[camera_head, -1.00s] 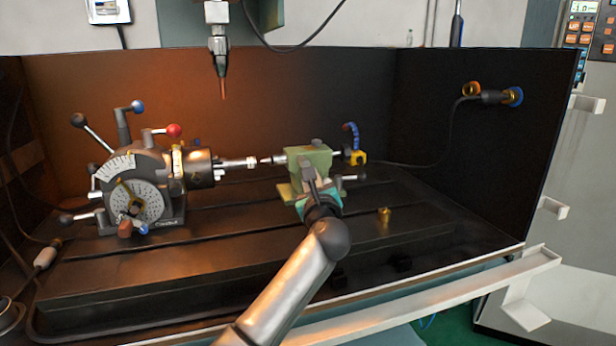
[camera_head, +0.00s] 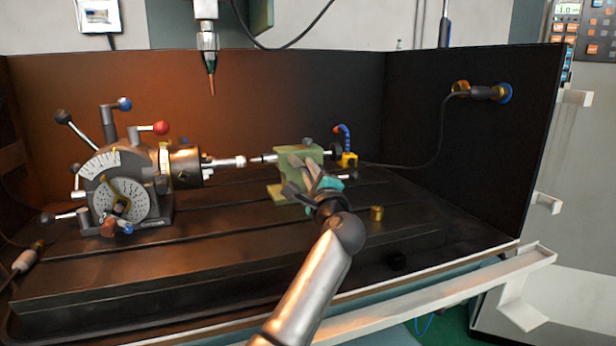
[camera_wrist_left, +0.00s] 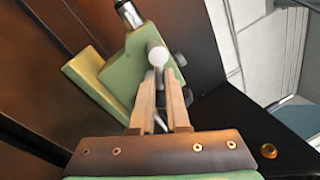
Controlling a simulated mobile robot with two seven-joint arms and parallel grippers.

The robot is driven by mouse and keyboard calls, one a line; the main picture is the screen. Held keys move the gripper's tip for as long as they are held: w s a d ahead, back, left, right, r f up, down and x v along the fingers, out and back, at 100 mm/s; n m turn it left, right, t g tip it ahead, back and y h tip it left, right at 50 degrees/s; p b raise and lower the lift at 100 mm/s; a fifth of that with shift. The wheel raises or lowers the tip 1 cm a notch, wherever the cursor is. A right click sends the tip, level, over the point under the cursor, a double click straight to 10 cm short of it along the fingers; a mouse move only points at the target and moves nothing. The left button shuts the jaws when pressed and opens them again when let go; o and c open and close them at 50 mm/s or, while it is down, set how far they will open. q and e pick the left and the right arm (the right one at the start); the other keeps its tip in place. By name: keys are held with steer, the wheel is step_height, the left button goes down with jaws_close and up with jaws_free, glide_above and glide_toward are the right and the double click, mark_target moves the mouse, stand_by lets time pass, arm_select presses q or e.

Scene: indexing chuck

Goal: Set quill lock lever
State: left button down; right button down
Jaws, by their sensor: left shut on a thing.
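The green tailstock (camera_head: 275,191) stands on the dark slotted table right of the dividing head, and its block also fills the upper middle of the left wrist view (camera_wrist_left: 118,72). The quill lock lever shows in the left wrist view as a short light rod with a rounded end (camera_wrist_left: 157,55) at the block's near face. My left gripper (camera_head: 303,178) is at the tailstock's front, its two fingers shut on the lever. In the head view the fingers and wrist hide most of the lever. My right gripper is not in view.
The dividing head (camera_head: 124,190) with several ball-ended handles stands at the left. A spindle tool (camera_head: 209,70) hangs above and behind. A small brass piece (camera_head: 377,213) sits on the table right of my gripper. Dark panels enclose the back and right; a white rail (camera_head: 450,290) runs along the front.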

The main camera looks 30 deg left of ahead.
arm_select(q)
steer(key=shift+r+n, duration=0.1)
steer(key=shift+n, duration=0.2)
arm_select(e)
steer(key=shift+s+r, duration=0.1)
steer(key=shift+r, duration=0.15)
arm_select(q)
steer(key=c, duration=0.9)
jaws_free()
steer(key=shift+s+d, duration=0.15)
steer(key=shift+d, duration=0.1)
steer(key=p+v, duration=0.4)
steer(key=v, duration=1)
steer(key=shift+s+d, duration=0.25)
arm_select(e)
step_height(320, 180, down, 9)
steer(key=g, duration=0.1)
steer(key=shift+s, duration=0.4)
